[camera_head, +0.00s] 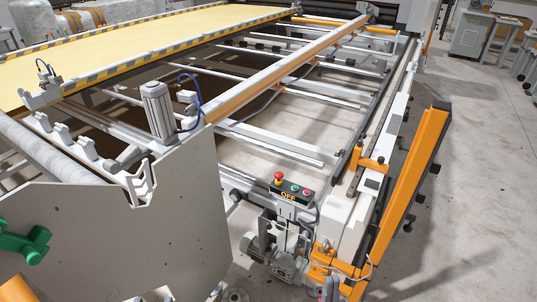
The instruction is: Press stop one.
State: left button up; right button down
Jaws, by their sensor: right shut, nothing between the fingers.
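A red mushroom stop button (278,177) stands on the left end of a small dark control box (300,199) on the machine's near corner, right of the picture's middle. The box also carries a green and a red button, and yellow letters reading "OFF" show on its front. My left gripper is not in view.
A large grey side plate (120,245) with a green handle (24,241) fills the lower left. A motor (284,264) sits below the box. An orange upright guard (414,180) stands at the right. Open floor (470,220) lies beyond it.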

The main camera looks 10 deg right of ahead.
aim_at(279, 176)
jog(key=i+j, duration=0.2)
jog(key=i, duration=0.35)
jog(key=i+j+z, duration=0.15)
jog(key=i, duration=0.35)
